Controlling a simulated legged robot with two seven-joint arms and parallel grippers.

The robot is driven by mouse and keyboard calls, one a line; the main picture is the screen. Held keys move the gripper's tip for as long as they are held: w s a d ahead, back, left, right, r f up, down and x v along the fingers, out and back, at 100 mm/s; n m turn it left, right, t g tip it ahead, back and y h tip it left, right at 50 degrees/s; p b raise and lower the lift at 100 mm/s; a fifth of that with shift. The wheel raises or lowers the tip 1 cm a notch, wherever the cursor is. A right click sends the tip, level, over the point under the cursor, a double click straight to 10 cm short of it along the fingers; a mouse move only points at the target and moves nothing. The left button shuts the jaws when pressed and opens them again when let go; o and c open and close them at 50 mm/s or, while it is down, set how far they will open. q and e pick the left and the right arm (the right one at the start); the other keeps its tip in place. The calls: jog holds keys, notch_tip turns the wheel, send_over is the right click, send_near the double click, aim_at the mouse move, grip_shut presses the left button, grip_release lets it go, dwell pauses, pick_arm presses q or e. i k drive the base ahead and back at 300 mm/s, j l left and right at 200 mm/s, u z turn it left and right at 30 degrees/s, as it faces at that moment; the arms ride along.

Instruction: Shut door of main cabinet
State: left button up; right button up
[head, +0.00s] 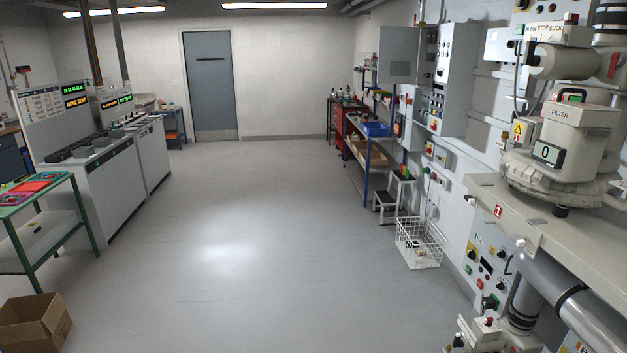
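An open grey cabinet (455,65) hangs on the right wall, some distance ahead. Its door (398,55) is swung out to the left, standing away from the cabinet body. Components show inside and below the opening, too small to make out clearly. I cannot tell for sure that this is the main cabinet. Neither of my grippers shows in the head view.
Blower machinery (560,150) fills the near right. A white wire basket (419,243) and a step stool (385,207) stand by the right wall. Consoles (95,190), a green-legged table (45,215) and a cardboard box (35,325) are on the left. The middle floor is clear.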

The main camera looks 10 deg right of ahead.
aim_at(398, 46)
jog(key=i, duration=5.2)
jog(key=i+z, duration=0.15)
jog(key=i, duration=0.35)
jog(key=i+j+z, duration=0.15)
jog(key=i, duration=0.4)
jog(key=i+z, duration=0.15)
jog(key=i, duration=0.35)
jog(key=i+j+z, duration=0.15)
jog(key=i, duration=0.35)
jog(key=i+j+z, duration=0.15)
jog(key=i+z, duration=0.2)
jog(key=z, duration=0.15)
jog(key=i+j+z, duration=0.25)
jog(key=z, duration=0.25)
jog(key=i+j+z, duration=0.3)
jog(key=z, duration=0.15)
jog(key=i+j+z, duration=0.15)
jog(key=j+z, duration=0.35)
jog(key=i+j+z, duration=0.1)
jog(key=j+z, duration=0.4)
